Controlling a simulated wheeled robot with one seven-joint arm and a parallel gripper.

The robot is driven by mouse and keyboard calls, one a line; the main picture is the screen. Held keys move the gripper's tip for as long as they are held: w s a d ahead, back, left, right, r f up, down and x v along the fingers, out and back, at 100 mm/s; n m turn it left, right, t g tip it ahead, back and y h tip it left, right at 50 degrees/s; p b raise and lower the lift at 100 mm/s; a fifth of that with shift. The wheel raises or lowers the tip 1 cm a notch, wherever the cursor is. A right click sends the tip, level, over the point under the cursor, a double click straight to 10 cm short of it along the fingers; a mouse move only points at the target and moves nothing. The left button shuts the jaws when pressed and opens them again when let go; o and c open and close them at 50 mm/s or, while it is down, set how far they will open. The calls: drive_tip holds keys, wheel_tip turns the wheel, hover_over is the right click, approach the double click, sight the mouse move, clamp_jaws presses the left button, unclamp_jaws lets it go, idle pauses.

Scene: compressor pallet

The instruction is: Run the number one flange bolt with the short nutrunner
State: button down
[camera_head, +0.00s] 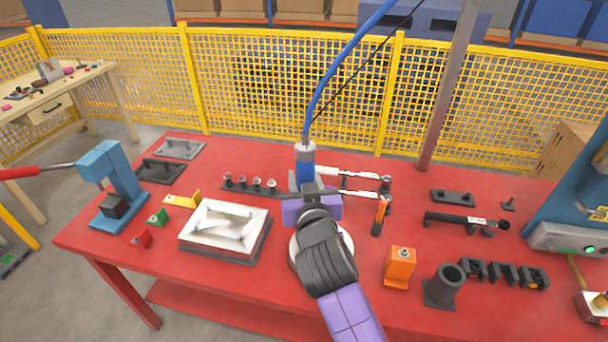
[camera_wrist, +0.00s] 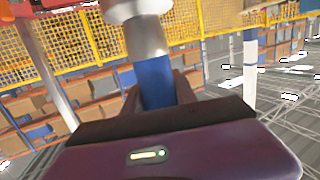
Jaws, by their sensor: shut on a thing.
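The blue nutrunner (camera_head: 306,172) stands upright, with a silver top and a blue hose (camera_head: 330,75) rising from it. My gripper (camera_head: 308,190) is shut on its body. In the wrist view the blue and silver body (camera_wrist: 155,82) sits between the fingers of my gripper (camera_wrist: 158,98). Its lower end is hidden by my gripper and wrist, so I cannot tell whether it touches a holder or the table. A round white part (camera_head: 345,240) lies mostly hidden under my wrist. I cannot make out the number one flange bolt.
The red table (camera_head: 200,285) carries a white casting (camera_head: 225,228) and a socket rack (camera_head: 248,189) at left. Wrenches (camera_head: 350,192) lie just right of the nutrunner. An orange block (camera_head: 400,268) and a black cylinder (camera_head: 444,286) stand at front right. Yellow fencing (camera_head: 290,80) runs behind.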

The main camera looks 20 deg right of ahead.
drive_tip(key=shift+w+a+r, duration=0.35)
drive_tip(key=shift+a+r, duration=0.15)
drive_tip(key=shift+a, duration=0.15)
drive_tip(key=shift+f, duration=0.15)
drive_tip(key=shift+f+b, duration=2.15)
drive_tip(key=shift+f, duration=0.15)
drive_tip(key=shift+d+f+b, duration=0.1)
drive_tip(key=shift+f+b, duration=1.5)
drive_tip(key=shift+f, duration=0.45)
idle(0.8)
drive_tip(key=shift+r, duration=0.1)
drive_tip(key=shift+r+p, duration=2)
drive_tip(key=shift+r, duration=0.65)
drive_tip(key=shift+s+d+p, duration=0.1)
drive_tip(key=shift+s+p, duration=0.05)
drive_tip(key=shift+p, duration=0.15)
